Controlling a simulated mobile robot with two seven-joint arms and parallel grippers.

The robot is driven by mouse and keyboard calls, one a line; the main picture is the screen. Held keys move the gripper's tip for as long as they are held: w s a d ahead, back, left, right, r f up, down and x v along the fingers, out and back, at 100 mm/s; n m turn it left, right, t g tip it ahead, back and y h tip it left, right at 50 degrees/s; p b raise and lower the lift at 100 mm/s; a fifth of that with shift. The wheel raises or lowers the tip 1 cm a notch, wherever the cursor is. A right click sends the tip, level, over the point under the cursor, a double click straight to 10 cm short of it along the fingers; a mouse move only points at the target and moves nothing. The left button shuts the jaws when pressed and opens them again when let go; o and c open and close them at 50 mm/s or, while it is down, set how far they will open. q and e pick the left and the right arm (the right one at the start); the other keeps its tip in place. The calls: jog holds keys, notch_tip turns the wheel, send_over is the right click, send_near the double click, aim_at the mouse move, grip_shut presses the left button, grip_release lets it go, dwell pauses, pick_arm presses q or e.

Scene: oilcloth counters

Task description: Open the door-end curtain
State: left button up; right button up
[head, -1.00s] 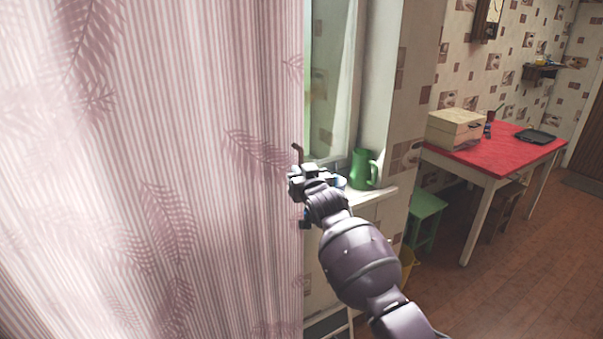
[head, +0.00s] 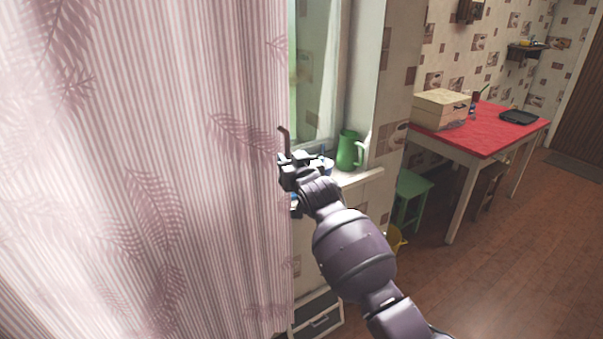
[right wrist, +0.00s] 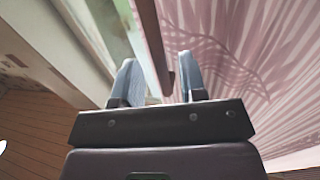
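The pink striped curtain (head: 150,170) with leaf patterns fills the left half of the head view. It hangs across part of the window (head: 315,75), and its right edge runs straight down. My right gripper (head: 288,170) is at that edge. A thin, bent brownish rod (head: 284,141) stands up there by the fingers. In the right wrist view the fingers (right wrist: 157,82) are apart, and a narrow brown strip (right wrist: 152,40) along the curtain's side reaches between them. A gap shows beside it. The curtain spreads to the right there. My left gripper is not in view.
A green jug (head: 349,150) stands on the windowsill (head: 358,180) just right of my right gripper. A green stool (head: 412,187) and a red-topped table (head: 487,130) with a box (head: 441,108) are farther right. A drawer unit (head: 318,318) is below.

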jog(key=v, duration=0.8)
jog(key=shift+w+r, duration=0.1)
jog(key=s+d+f+m+h, duration=0.1)
jog(key=s+d+f+h, duration=0.1)
jog(key=s+d+f, duration=0.6)
jog(key=s+d+f+m+h, duration=0.15)
jog(key=s+d+f, duration=0.3)
jog(key=d, duration=0.65)
jog(key=s+d+f+g+h, duration=0.1)
jog(key=s+d+f, duration=0.3)
jog(key=s+f, duration=0.2)
jog(key=s+d+f+m+g+h, duration=0.1)
jog(key=s+d+f+g+h, duration=0.1)
jog(key=s+f, duration=0.4)
jog(key=s+d+f+g+h, duration=0.1)
jog(key=s+d+f, duration=0.4)
jog(key=s, duration=0.6)
jog(key=shift+s+d+f+g, duration=0.15)
jog(key=shift+d+f+g, duration=0.15)
jog(key=shift+f, duration=0.6)
